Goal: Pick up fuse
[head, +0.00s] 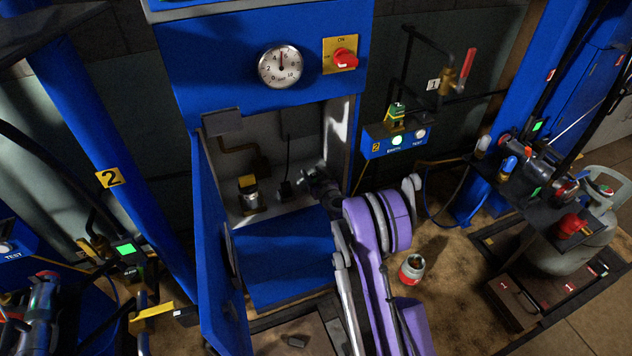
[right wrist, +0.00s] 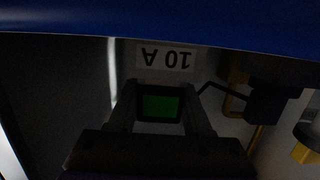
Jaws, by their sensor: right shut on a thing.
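My right arm reaches into the open blue cabinet (head: 262,28). The right gripper (head: 314,180) is inside its grey recess, small and dark in the head view. In the right wrist view, the right gripper (right wrist: 160,97) is shut on the fuse (right wrist: 160,106), a small dark block with a green face. Its fingers stand on both sides of the block. A "10 A" label (right wrist: 165,57) shows upside down on the wall just above it. I cannot tell whether the fuse still touches the wall. My left gripper is not in view.
The blue cabinet door (head: 215,245) stands open left of my arm. A yellow-and-black part (head: 249,194) sits on the recess floor. A blue edge (right wrist: 160,22) crosses the top of the wrist view. A red-labelled jar (head: 412,269) stands right of my arm.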

